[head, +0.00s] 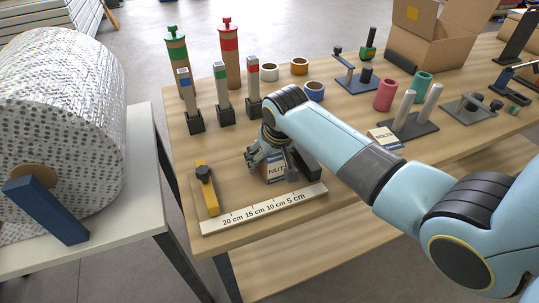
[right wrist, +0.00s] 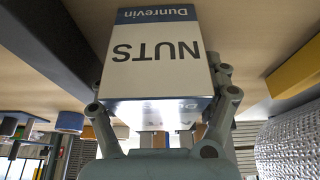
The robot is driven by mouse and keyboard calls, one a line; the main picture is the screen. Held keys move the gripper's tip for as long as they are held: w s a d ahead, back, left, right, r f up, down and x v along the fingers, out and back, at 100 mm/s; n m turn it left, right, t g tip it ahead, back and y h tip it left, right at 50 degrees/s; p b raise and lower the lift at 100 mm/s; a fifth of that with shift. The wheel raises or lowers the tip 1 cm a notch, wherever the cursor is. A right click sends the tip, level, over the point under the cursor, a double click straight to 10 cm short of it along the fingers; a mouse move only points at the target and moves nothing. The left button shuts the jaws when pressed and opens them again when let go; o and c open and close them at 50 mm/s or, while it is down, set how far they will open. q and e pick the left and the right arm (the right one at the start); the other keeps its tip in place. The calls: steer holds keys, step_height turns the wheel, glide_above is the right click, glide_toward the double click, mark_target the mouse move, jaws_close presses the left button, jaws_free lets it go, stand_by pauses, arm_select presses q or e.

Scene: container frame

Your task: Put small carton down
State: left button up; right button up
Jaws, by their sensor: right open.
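The small carton, white with a blue band and the word NUTS (head: 275,172), stands on the wooden table just behind the ruler strip. It also shows large in the right wrist view (right wrist: 155,52). My right gripper (head: 270,158) is at the carton. Its fingers (right wrist: 162,100) lie on either side of the carton and are open; whether they touch it I cannot tell. The gripper hides part of the carton in the head view. My left gripper is not in view.
A measuring frame with a white ruler (head: 265,207) and yellow slider (head: 207,190) lies in front. A dark block (head: 306,162) is right of the carton. Dispensers (head: 222,92) and tape rolls (head: 314,91) stand behind. A BOLTS carton (head: 384,138) is at right.

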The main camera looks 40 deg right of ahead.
steer(key=shift+r, duration=0.1)
steer(key=shift+s+r, duration=0.1)
steer(key=shift+r, duration=0.2)
steer(key=p+v, duration=0.1)
steer(key=v, duration=1)
steer(key=shift+s+r, duration=0.15)
steer(key=shift+r, duration=0.05)
steer(key=shift+s, duration=0.1)
